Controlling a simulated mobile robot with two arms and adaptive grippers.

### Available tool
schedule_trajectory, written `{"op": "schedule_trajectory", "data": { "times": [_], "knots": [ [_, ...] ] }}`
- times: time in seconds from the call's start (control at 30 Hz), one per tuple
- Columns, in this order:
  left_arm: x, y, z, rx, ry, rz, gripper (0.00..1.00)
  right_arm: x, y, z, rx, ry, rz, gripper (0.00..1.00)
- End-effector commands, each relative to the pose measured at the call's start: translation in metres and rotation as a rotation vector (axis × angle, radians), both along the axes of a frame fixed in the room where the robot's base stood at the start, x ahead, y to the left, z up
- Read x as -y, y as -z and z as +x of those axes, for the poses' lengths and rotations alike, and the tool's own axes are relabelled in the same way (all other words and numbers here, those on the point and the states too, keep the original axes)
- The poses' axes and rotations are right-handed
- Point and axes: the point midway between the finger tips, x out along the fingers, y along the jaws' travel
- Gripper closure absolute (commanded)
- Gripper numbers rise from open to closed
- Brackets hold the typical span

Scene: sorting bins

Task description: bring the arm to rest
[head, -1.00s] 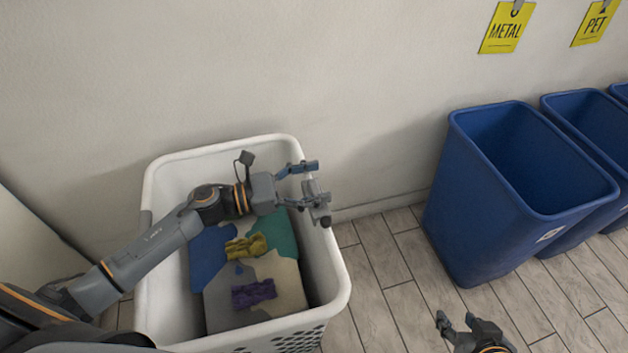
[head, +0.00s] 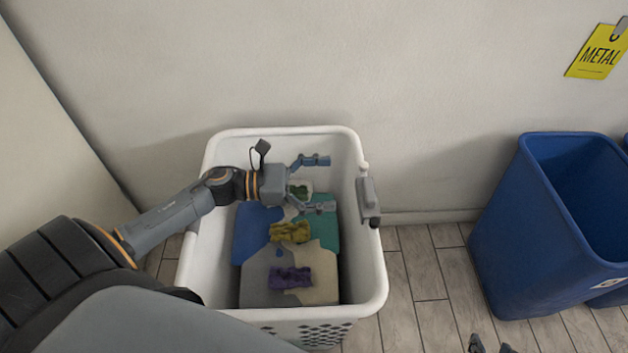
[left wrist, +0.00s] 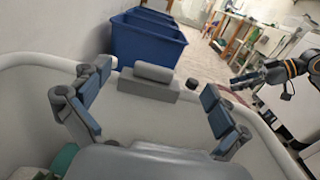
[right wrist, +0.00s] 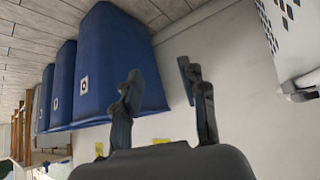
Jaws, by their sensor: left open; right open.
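My left gripper (head: 318,183) is open over the right part of the white basket (head: 375,285), above the things inside. Its spread fingers also show in the left wrist view (left wrist: 155,80), with nothing held between them. My right gripper (head: 489,345) shows only as fingertips at the bottom edge of the head view. In the right wrist view it is open and empty (right wrist: 160,80), with blue bins and the wall beyond.
Blue bins (head: 510,250) stand right. Floor between is clear.

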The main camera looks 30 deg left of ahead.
Motion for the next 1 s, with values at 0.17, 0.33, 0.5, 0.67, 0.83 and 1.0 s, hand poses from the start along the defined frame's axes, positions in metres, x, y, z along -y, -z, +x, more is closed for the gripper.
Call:
{"op": "schedule_trajectory", "data": {
  "times": [0.17, 0.33, 0.5, 0.67, 0.83, 1.0],
  "knots": [
    [-0.021, 0.001, -0.014, -0.002, -0.001, 0.001, 0.02, 0.000, 0.000, 0.000, 0.000, 0.000, 0.000, 0.58],
    [-0.028, 0.000, -0.019, 0.000, 0.000, 0.001, 0.02, 0.000, 0.000, 0.000, 0.000, 0.000, 0.000, 0.58],
    [-0.028, -0.002, -0.019, 0.000, 0.000, 0.001, 0.02, 0.000, 0.002, 0.000, -0.008, 0.000, -0.001, 0.58],
    [-0.028, -0.022, -0.019, 0.001, 0.000, 0.001, 0.02, 0.001, 0.032, 0.000, -0.083, 0.002, -0.016, 0.58],
    [-0.028, -0.055, -0.019, 0.001, 0.000, 0.001, 0.02, 0.006, 0.100, -0.017, -0.236, 0.005, -0.043, 0.58],
    [-0.028, -0.071, -0.019, 0.001, 0.000, 0.001, 0.02, 0.012, 0.148, -0.040, -0.340, 0.007, -0.064, 0.58]
  ]
}}
